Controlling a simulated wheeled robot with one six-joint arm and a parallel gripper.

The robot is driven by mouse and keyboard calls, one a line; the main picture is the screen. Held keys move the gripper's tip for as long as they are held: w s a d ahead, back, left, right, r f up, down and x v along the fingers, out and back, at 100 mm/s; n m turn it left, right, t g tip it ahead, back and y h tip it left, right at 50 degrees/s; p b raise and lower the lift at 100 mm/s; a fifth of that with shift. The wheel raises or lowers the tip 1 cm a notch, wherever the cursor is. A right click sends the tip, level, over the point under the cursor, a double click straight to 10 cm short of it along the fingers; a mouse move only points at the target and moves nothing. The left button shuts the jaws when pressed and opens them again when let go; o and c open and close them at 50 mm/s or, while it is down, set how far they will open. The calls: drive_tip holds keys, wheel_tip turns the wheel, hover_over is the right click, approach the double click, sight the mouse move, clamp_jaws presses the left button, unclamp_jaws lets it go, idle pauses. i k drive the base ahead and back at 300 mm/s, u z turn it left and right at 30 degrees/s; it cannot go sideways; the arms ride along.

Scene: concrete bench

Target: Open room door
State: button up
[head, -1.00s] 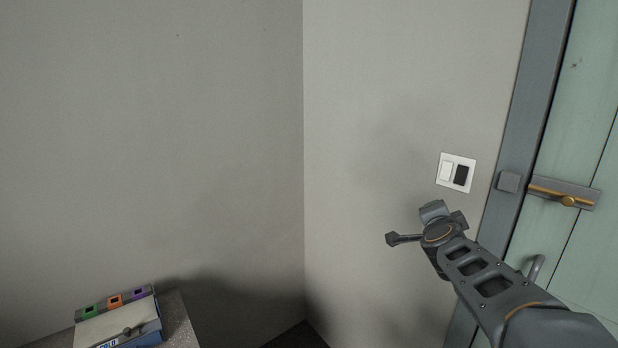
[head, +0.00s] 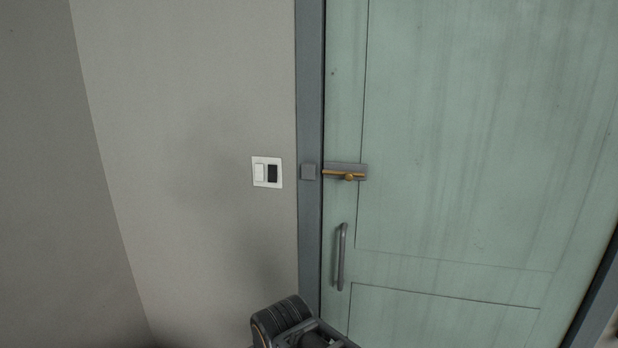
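The green room door (head: 460,150) fills the right half of the head view and stands shut in its grey frame (head: 310,100). A brass-coloured bolt (head: 345,175) on a grey plate lies level at the door's left edge, its left end reaching the grey catch (head: 309,171) on the frame. A grey vertical pull handle (head: 341,256) is below the bolt. Part of my arm shows at the bottom, below and left of the handle. My gripper's fingers cannot be made out in this view.
A white switch plate (head: 259,172) with one white and one black rocker is on the grey wall (head: 180,120) left of the frame. A wall corner is at the far left. The space before the door looks clear.

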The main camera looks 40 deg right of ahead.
sight(483, 134)
drive_tip(key=z, duration=1.15)
